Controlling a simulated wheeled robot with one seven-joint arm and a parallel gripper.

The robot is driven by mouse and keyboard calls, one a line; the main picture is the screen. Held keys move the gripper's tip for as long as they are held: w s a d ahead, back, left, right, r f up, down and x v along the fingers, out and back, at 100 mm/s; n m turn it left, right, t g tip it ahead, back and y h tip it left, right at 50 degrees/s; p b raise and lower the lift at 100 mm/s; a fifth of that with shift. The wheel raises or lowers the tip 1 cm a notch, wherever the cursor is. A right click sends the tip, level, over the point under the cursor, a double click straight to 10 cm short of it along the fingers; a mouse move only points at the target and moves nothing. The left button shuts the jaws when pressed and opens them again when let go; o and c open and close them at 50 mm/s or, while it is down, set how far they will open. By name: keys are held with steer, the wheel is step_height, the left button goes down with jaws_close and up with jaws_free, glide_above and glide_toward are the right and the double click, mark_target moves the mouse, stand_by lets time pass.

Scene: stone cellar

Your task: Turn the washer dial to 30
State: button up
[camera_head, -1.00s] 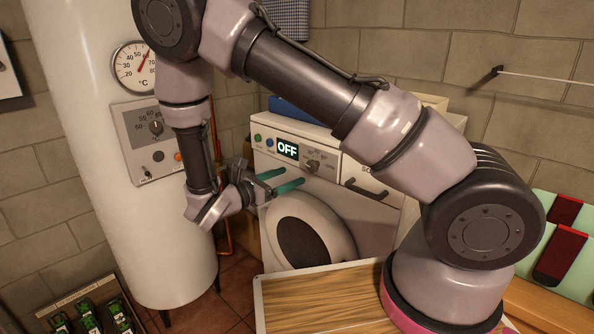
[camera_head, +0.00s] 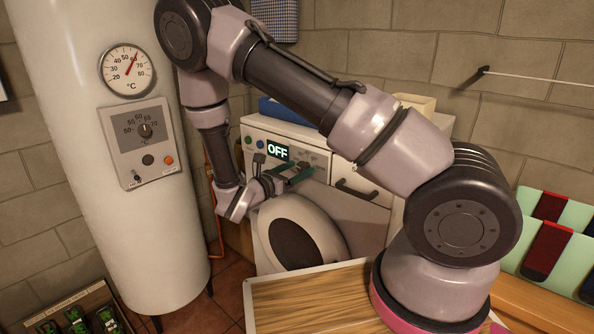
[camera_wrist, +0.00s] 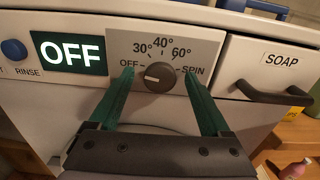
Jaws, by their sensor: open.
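The white washer (camera_head: 366,222) has a round door and a control panel at its top. The grey dial (camera_wrist: 160,77) shows in the wrist view, below the printed marks OFF, 30°, 40°, 60° and SPIN. Its light mark seems to point left towards OFF. The display (camera_wrist: 69,53) reads OFF, and the same display (camera_head: 278,151) is readable in the head view. My gripper (camera_head: 295,169) is open, its green fingers reaching towards the panel. In the wrist view the fingertips stand on either side of the dial, apart from it; their exact depth is unclear.
A soap drawer (camera_wrist: 270,75) with a dark handle is right of the dial. A blue RINSE button (camera_wrist: 14,50) is left of the display. A white boiler (camera_head: 95,190) with a thermometer stands left of the washer. A wooden board (camera_head: 310,305) lies in front.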

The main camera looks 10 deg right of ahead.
jaws_close()
stand_by(0.3)
steer(key=m, duration=0.3)
steer(key=shift+s+m, duration=0.1)
steer(key=shift+m, duration=0.2)
steer(key=shift+f+m, duration=0.1)
steer(key=shift+m, duration=1.9)
jaws_free()
